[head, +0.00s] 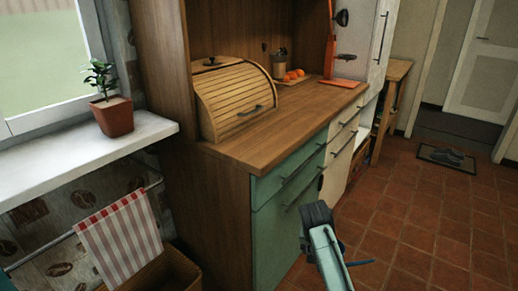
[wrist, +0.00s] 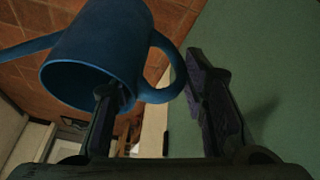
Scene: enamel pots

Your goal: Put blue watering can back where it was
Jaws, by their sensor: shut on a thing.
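The blue watering can (wrist: 95,50) fills the upper left of the wrist view, tilted, with its open rim facing my gripper (wrist: 152,98). Its looped handle is on its right side and its thin spout points to the left edge. My left finger overlaps the can's opening and my right finger is beyond the handle, so the handle side lies between them. My gripper is shut on the can. In the head view my gripper (head: 317,214) is low in front of the green cabinet. Only a thin blue piece of the can (head: 360,263) shows there; the rest is hidden.
A wooden worktop (head: 270,131) over green drawers carries a roll-top bread box (head: 232,100), oranges (head: 293,75) and a red stand (head: 330,60). On the left, a potted plant (head: 112,115) stands on the windowsill (head: 60,165) above a striped towel (head: 120,238). Tiled floor is open at right.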

